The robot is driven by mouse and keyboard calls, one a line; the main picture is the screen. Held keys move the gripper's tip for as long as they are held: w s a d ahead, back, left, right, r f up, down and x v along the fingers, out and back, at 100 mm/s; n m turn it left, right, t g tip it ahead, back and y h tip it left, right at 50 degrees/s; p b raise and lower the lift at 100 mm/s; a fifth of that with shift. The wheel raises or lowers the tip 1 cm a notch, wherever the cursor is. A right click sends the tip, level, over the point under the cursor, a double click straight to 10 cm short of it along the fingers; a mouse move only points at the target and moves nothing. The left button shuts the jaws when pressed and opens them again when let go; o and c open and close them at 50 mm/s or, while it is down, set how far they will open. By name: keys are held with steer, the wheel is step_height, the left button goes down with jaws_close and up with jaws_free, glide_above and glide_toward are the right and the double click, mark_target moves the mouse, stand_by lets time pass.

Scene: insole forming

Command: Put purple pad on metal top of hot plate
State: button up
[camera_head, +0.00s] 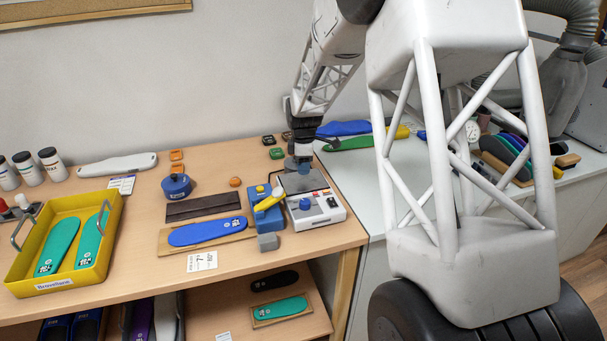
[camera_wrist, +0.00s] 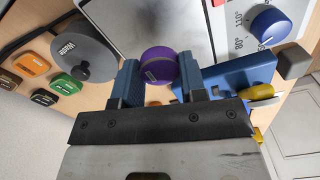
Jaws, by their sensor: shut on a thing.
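My gripper (camera_wrist: 158,82) is shut on the round purple pad (camera_wrist: 159,64), which sits between the blue fingertips in the wrist view. The hot plate (camera_head: 325,209) is a white box with a blue dial on the right of the wooden table. Its grey metal top (camera_head: 313,182) lies under and beside my gripper (camera_head: 303,165) in the head view. In the wrist view the metal top (camera_wrist: 140,20) shows behind the pad. I cannot tell whether the pad touches it. The pad is not discernible in the head view.
A blue block with a yellow handle (camera_head: 266,208) stands left of the hot plate, close to my fingers. A yellow tray (camera_head: 113,235) stands at the far left.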

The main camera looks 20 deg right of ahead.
mark_target(304, 180)
steer(key=shift+f, duration=1.75)
steer(key=shift+f, duration=0.1)
steer(key=o, duration=0.9)
step_height(304, 180, up, 12)
steer(key=shift+r, duration=0.1)
